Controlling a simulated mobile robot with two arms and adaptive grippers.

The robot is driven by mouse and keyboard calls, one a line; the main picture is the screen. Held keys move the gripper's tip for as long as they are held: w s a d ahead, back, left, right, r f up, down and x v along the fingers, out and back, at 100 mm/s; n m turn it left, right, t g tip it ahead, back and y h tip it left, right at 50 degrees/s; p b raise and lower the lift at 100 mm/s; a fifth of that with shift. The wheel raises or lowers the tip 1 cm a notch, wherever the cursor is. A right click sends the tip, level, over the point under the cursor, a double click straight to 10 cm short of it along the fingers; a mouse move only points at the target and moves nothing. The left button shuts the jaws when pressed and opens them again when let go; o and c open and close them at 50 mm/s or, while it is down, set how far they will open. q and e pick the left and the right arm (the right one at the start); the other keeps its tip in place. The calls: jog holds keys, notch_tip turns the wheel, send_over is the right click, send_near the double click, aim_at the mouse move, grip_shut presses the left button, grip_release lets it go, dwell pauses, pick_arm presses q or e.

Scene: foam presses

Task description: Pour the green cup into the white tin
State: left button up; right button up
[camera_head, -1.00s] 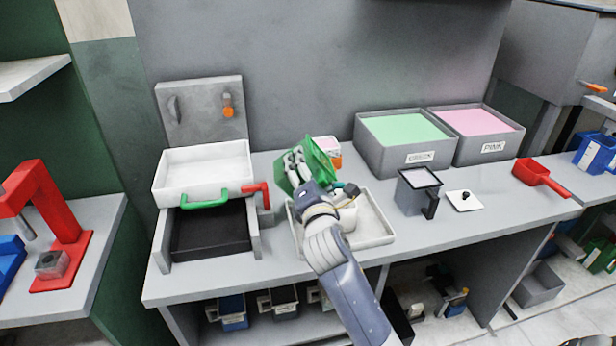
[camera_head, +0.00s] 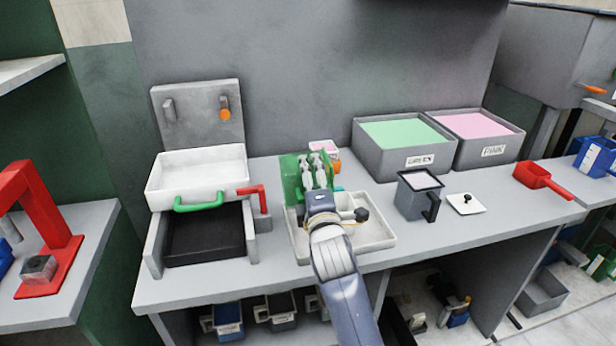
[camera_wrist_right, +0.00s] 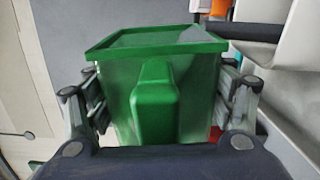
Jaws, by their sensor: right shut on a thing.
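The green cup (camera_head: 290,180) is held by my right gripper (camera_head: 317,172), above the back left part of a white tray. In the right wrist view the cup (camera_wrist_right: 155,95) sits between the fingers, with its handle facing the camera and its rim at the top. It looks about upright; its contents cannot be made out. A small white container (camera_head: 344,203) with a dark knob beside it, probably the white tin, stands in the tray, just right of the gripper and partly hidden by it. My left gripper is not in view.
The white tray (camera_head: 382,240) lies on the grey bench. A white pan with a green handle (camera_head: 200,202) is left; a red lever (camera_head: 252,190) stands beside it. A grey jug (camera_head: 410,200) and green and pink foam bins (camera_head: 408,162) are right.

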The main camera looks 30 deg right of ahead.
jog(key=m, duration=0.1)
jog(key=d+m+p, duration=0.1)
jog(key=m+p, duration=0.1)
jog(key=shift+s+d+r+m, duration=0.15)
jog(key=shift+s+r+m, duration=0.1)
jog(key=shift+r+m, duration=0.1)
jog(key=shift+s+d+r+m+p, duration=0.15)
jog(key=shift+d+m+p, duration=0.35)
jog(key=shift+m+p, duration=0.45)
dwell(0.4)
